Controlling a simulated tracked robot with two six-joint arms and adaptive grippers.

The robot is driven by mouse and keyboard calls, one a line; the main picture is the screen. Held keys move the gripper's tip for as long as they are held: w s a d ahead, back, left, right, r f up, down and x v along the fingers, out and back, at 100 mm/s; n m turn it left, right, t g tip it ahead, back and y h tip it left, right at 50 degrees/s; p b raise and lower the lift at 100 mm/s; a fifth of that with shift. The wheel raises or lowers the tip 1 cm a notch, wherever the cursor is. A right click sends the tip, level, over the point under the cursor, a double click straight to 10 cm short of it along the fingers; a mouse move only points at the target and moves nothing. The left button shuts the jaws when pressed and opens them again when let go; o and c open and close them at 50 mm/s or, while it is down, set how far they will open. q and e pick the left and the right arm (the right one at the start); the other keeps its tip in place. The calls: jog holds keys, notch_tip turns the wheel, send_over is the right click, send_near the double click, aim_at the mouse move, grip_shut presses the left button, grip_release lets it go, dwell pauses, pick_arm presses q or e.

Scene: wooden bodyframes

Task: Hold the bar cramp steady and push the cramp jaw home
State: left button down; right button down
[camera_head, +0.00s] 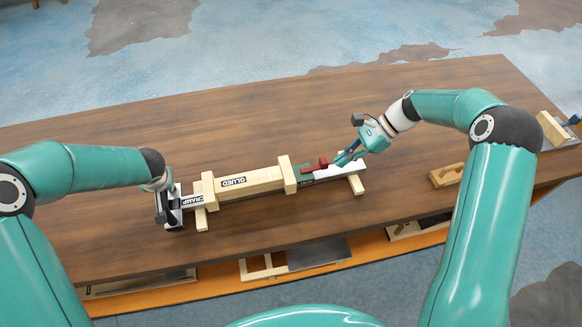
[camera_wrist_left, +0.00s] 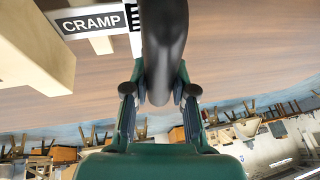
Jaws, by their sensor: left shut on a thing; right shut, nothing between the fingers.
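The bar cramp lies along the table, with its "CRAMP" label (camera_head: 191,201) near the left end; the label also shows in the left wrist view (camera_wrist_left: 90,22). A pale wooden piece marked "GLUED" (camera_head: 250,183) lies along it between two upright wooden blocks. The red cramp jaw (camera_head: 322,162) is beyond the right block. My left gripper (camera_head: 170,210) is shut on the cramp's left end; a dark rounded part (camera_wrist_left: 165,50) shows between its fingers. My right gripper (camera_head: 343,158) is shut and empty, its tips close beside the red jaw; I cannot tell if they touch.
A wooden float-like tool (camera_head: 446,175) lies right of the cramp. A pale block with a blue part (camera_head: 552,128) is at the table's right end. The wooden table (camera_head: 200,125) is clear behind the cramp. Frames and panels lie on a lower shelf (camera_head: 370,249) in front.

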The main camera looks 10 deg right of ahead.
pick_arm(q)
jog(key=c, duration=0.9)
grip_release()
jog(key=shift+a, duration=0.1)
jog(key=shift+r, duration=0.1)
